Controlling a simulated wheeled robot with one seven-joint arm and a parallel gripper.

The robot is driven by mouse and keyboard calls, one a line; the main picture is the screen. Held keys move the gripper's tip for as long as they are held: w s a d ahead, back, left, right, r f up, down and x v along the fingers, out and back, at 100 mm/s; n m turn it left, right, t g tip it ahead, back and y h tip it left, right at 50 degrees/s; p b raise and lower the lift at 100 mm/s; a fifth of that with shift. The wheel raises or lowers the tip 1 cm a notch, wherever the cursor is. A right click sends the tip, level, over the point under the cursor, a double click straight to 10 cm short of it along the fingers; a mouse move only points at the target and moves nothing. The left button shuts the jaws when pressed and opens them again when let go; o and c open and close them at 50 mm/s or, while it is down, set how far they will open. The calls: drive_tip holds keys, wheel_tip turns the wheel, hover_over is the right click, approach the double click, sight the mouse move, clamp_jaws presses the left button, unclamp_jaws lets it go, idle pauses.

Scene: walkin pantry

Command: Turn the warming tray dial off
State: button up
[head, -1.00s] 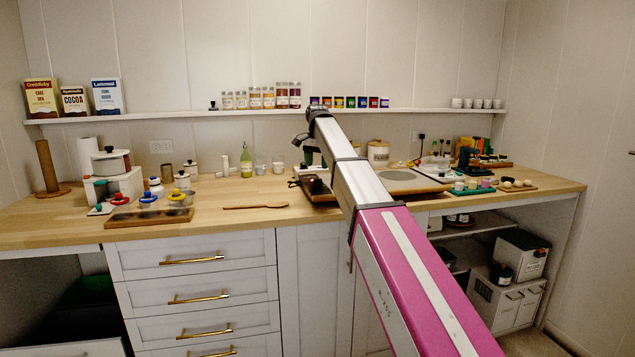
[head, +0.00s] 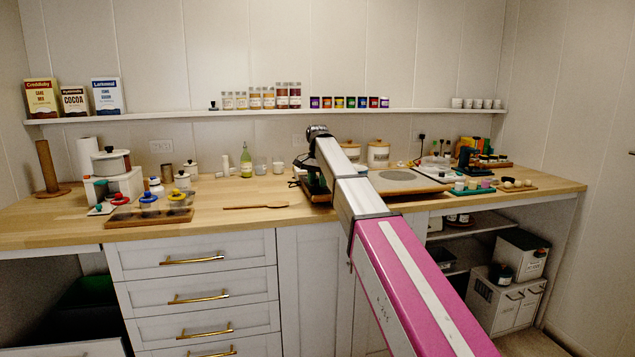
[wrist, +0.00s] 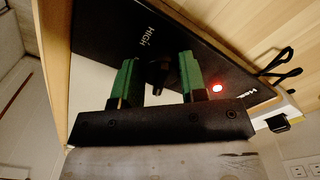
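The warming tray's black control panel (wrist: 190,45) fills the upper wrist view, with a "HIGH" mark and a lit red lamp (wrist: 217,88). The dark dial (wrist: 157,73) stands on the panel near the "HIGH" mark. My gripper (wrist: 158,62) has its two green fingers apart, one on each side of the dial. A gap shows between each finger and the dial, so I see no grip on it. In the head view a dark edge of the tray (head: 322,198) shows at the counter front; my arm hides the dial there.
A wooden spoon (head: 256,206) lies left of the tray on the counter. A green bottle (head: 246,163) and glasses stand behind it. Lidded canisters (head: 378,153) stand behind my arm. A shelf (head: 200,115) with jars runs above. Dark cord loops (wrist: 280,65) lie beside the panel.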

drive_tip(key=shift+n, duration=0.3)
drive_tip(key=n, duration=1.3)
idle(0.3)
drive_tip(key=shift+n, duration=0.3)
idle(0.3)
drive_tip(key=o, duration=0.9)
